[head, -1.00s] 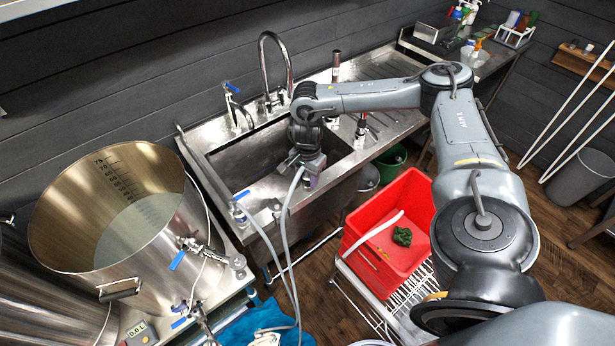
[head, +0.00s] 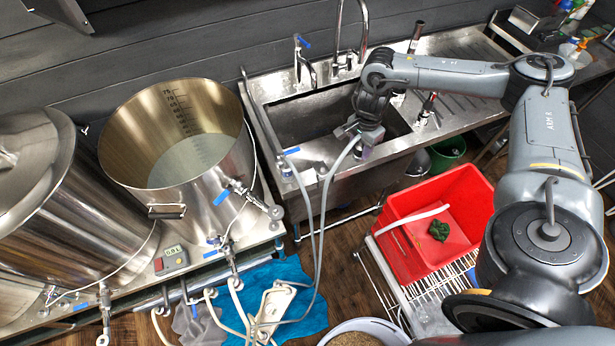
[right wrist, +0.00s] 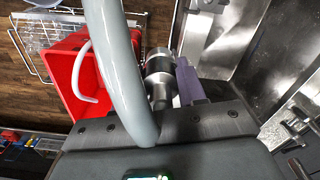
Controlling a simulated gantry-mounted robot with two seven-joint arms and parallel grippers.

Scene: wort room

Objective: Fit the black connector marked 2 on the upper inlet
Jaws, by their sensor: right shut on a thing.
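My right gripper (head: 364,146) is over the front part of the sink, shut on the end of a grey hose. In the right wrist view a black and steel connector (right wrist: 158,72) sits at the jaws, beside a purple-grey finger. The grey hose (right wrist: 118,75) passes close in front of the camera. No number can be read on the connector. In the head view the hose (head: 323,205) hangs from the gripper toward the floor. The steel kettle (head: 185,205) has an upper valve fitting (head: 245,193) and a lower one (head: 222,246); I cannot tell which is the inlet. My left gripper is out of view.
A sink (head: 310,115) with taps stands at the back. A red crate (head: 400,245) sits on a wire rack to the right. A lidded steel vessel (head: 60,215) stands left. Hoses and a blue cloth (head: 292,270) lie in front, with a bucket (head: 360,328) nearby.

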